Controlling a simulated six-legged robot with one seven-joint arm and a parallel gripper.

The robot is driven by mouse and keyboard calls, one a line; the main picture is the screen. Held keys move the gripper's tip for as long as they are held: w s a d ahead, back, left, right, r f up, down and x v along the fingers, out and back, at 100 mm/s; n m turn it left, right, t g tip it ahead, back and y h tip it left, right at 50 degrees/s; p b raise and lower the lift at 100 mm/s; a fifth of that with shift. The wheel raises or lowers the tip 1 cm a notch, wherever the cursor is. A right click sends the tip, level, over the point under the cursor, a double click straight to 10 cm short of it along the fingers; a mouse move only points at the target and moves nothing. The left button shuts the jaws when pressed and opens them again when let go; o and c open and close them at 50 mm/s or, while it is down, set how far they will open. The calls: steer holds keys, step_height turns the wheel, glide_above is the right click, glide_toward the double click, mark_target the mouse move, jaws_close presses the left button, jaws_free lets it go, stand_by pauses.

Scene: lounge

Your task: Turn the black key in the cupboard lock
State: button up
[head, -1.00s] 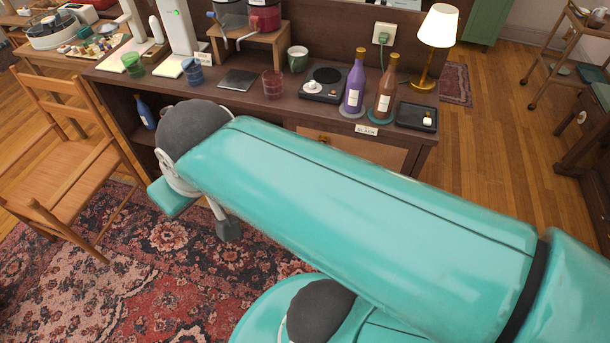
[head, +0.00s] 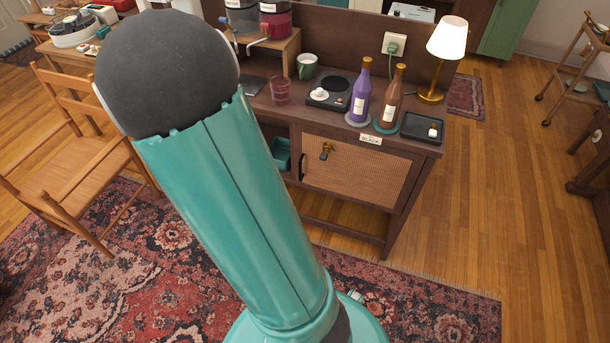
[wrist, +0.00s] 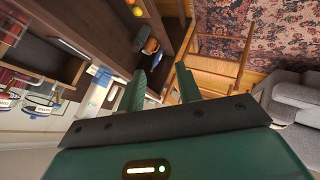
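The cupboard door (head: 357,172) has a woven cane panel in a dark wood frame and looks closed. Near its upper left, a small brass lock piece (head: 326,151) shows with something dark at it; the key's shape and angle are too small to make out. In the wrist view my gripper (wrist: 160,88) has its two green fingers apart with nothing between them. It is some way from the lock, which I cannot find in that view. In the head view my gripper is hidden behind my raised arm.
A wooden chair (head: 75,165) stands left. The floor before the cupboard door is clear.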

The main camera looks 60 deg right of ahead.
steer(key=s+d+f+g+h, duration=0.1)
steer(key=s+d+f+h, duration=0.2)
steer(key=d+f, duration=0.35)
steer(key=n+g+h, duration=0.4)
steer(key=n+h, duration=0.5)
steer(key=n, duration=0.1)
glide_toward(322, 160)
steer(key=shift+w+d, duration=0.1)
steer(key=shift+d, duration=2.5)
steer(key=m, duration=0.5)
steer(key=shift+w, duration=0.1)
steer(key=m, duration=0.5)
steer(key=shift+w, duration=0.1)
steer(key=shift+w+d, duration=0.2)
steer(key=shift+d, duration=1.3)
steer(key=shift+w+d, duration=0.25)
steer(key=shift+d, duration=1.2)
